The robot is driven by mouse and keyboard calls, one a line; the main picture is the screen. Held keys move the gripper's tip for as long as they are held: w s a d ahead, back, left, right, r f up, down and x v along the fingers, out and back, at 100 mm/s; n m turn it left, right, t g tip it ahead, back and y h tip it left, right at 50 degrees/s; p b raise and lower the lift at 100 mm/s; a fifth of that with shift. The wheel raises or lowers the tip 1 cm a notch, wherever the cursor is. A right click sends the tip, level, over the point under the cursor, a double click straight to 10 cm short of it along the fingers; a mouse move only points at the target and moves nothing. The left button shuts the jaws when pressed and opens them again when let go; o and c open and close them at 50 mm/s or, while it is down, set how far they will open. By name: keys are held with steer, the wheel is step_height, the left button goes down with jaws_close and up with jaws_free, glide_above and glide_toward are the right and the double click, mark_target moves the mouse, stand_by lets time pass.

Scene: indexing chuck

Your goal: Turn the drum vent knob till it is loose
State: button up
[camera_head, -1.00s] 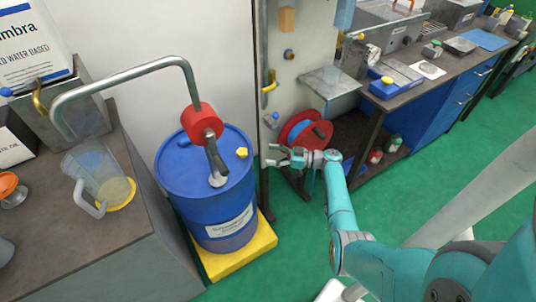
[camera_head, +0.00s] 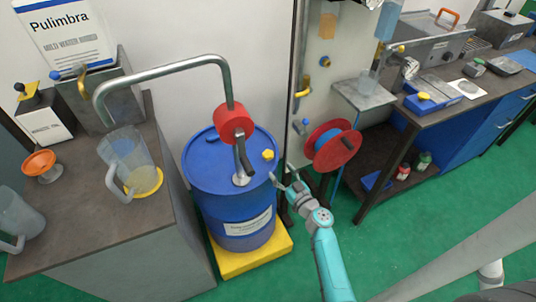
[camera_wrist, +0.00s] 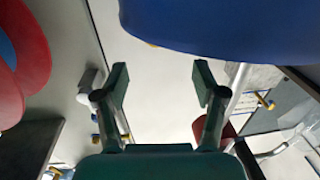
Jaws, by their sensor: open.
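The blue drum (camera_head: 236,196) stands upright on a yellow pallet (camera_head: 252,258). A small yellow knob (camera_head: 268,154), which looks like the vent knob, sits on the right side of its lid. A red pump (camera_head: 234,123) with a bent grey pipe rises from the lid. My gripper (camera_head: 283,176) is open and empty, just right of the drum and below the knob in the head view, apart from it. In the wrist view my open gripper (camera_wrist: 160,84) has nothing between its fingers. The drum (camera_wrist: 235,28) fills the upper right there, with a yellow sliver at its edge.
A counter (camera_head: 150,215) with a clear jug (camera_head: 128,165) stands left of the drum. A red hose reel (camera_head: 332,146) and a workbench (camera_head: 420,115) are to the right. A grey post rises behind my gripper.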

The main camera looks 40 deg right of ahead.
mark_target(271, 157)
steer(key=w, duration=0.3)
steer(key=w+d, duration=0.1)
steer(key=w, duration=0.3)
steer(key=w+d, duration=0.1)
steer(key=w, duration=0.2)
steer(key=shift+w, duration=0.15)
steer(key=c, duration=1.2)
